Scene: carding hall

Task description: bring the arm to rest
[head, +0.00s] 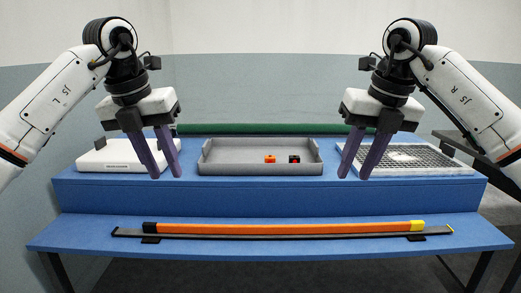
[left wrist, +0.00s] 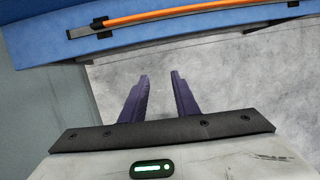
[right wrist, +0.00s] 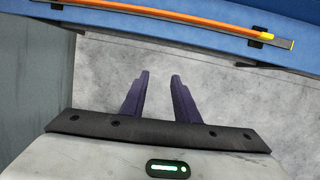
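My left gripper (head: 164,178) hangs in the air at the left, in front of the upper blue shelf. Its two purple fingers are apart with nothing between them; they also show in the left wrist view (left wrist: 160,78) over bare grey floor. My right gripper (head: 363,177) hangs at about the same height at the right. Its purple fingers are apart and empty, and they also show in the right wrist view (right wrist: 160,77) over the floor. Both arms are raised and bent, roughly mirroring each other. Neither gripper is seen touching anything.
A grey tray (head: 228,169) on the upper shelf holds an orange piece (head: 270,159) and a black-and-red piece (head: 294,159). A white device (head: 112,159) stands left, a mesh panel (head: 440,162) right. An orange bar (head: 290,228) lies along the lower blue shelf (head: 270,248).

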